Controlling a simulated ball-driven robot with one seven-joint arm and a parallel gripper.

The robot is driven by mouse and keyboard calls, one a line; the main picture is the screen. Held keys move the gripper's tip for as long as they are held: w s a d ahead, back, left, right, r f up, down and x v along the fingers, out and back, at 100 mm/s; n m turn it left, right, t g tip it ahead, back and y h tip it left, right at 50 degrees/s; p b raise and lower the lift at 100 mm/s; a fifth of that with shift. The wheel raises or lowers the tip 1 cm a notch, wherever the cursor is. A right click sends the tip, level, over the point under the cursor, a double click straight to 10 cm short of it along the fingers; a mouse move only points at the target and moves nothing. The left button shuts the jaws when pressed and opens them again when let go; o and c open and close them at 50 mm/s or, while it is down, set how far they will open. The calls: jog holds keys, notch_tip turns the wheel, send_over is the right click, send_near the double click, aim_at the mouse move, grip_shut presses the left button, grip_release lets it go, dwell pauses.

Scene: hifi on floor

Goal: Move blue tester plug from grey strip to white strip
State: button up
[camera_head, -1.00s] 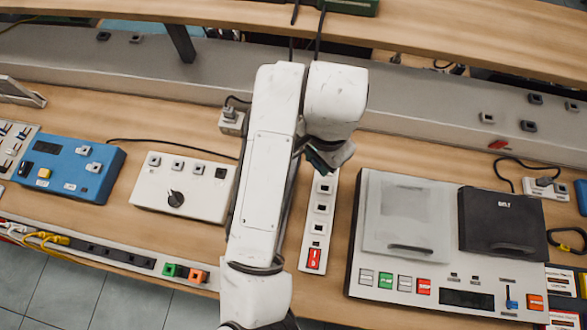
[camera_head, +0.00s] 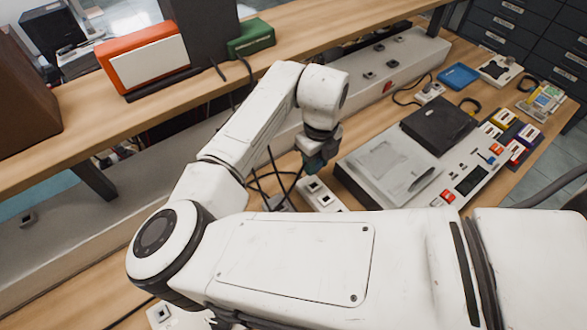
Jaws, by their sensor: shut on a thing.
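My gripper (camera_head: 317,163) is at the end of my arm, pointing down, just above the far end of the white strip (camera_head: 319,193). It is shut on a small dark blue-green thing, which fits the blue tester plug; the fingers and wrist hide most of it. I cannot tell whether the plug touches the strip. The white strip shows a few dark sockets; my arm hides its near end.
Black cables (camera_head: 268,182) lie left of the gripper. A raised wooden shelf (camera_head: 150,92) runs behind, holding an orange box (camera_head: 143,58) and a green box (camera_head: 251,38).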

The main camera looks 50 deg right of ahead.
jog(key=shift+f, duration=0.25)
jog(key=shift+f+b, duration=1.75)
jog(key=shift+f, duration=0.45)
jog(key=shift+s+f+b, duration=0.1)
jog(key=shift+f+b, duration=0.6)
jog(key=shift+f, duration=0.3)
dwell(2.1)
jog(key=o, duration=1.1)
jog(key=shift+c, duration=0.2)
notch_tip(320, 180, up, 10)
jog(key=shift+r+b, duration=0.2)
jog(key=shift+b, duration=0.3)
jog(key=shift+r+p, duration=1.95)
jog(key=shift+r, duration=0.75)
